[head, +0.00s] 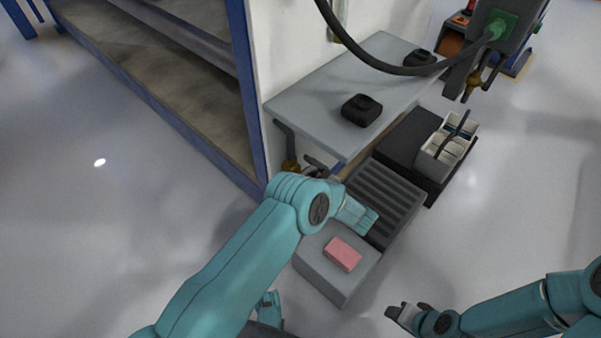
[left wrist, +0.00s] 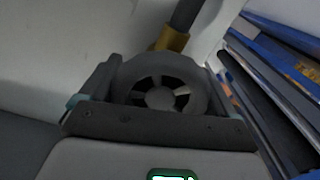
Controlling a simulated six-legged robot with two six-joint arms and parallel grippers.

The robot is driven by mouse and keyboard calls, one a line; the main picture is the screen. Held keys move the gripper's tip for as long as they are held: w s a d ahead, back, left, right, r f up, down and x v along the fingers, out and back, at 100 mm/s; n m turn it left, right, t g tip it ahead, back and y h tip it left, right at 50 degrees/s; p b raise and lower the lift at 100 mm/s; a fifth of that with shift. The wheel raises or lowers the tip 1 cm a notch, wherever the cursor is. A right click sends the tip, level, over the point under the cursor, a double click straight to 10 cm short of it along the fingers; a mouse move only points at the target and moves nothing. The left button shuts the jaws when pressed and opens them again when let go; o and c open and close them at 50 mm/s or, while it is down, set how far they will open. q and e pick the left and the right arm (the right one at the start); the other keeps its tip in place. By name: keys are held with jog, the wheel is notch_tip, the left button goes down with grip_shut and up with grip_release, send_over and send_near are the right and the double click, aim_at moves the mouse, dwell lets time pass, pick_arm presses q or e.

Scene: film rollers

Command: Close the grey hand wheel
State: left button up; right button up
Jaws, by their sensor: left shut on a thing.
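The grey hand wheel (left wrist: 160,68) is a round ring with spokes around a hub, in the middle of the left wrist view. A brass fitting (left wrist: 172,40) and a dark pipe are just behind it. My left gripper (left wrist: 158,82) has one finger on each side of the wheel and is shut on its rim. In the head view, my left arm reaches under the shelf beside a brass valve (head: 290,166), and the wheel is mostly hidden there. My right gripper (head: 406,314) is low at the right, away from the valve; its jaw gap is unclear.
A grey shelf (head: 320,112) with two black blocks overhangs the valve. Below are a ribbed grey box with a pink block (head: 342,254) on it and a black case (head: 405,140) bearing a divided tray. A blue-framed rack (head: 160,105) stands left. Open floor lies right.

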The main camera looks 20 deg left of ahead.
pick_arm(q)
jog(key=shift+m, duration=0.6)
jog(key=shift+a+m, duration=0.1)
jog(key=shift+m, duration=0.2)
jog(key=o, duration=0.8)
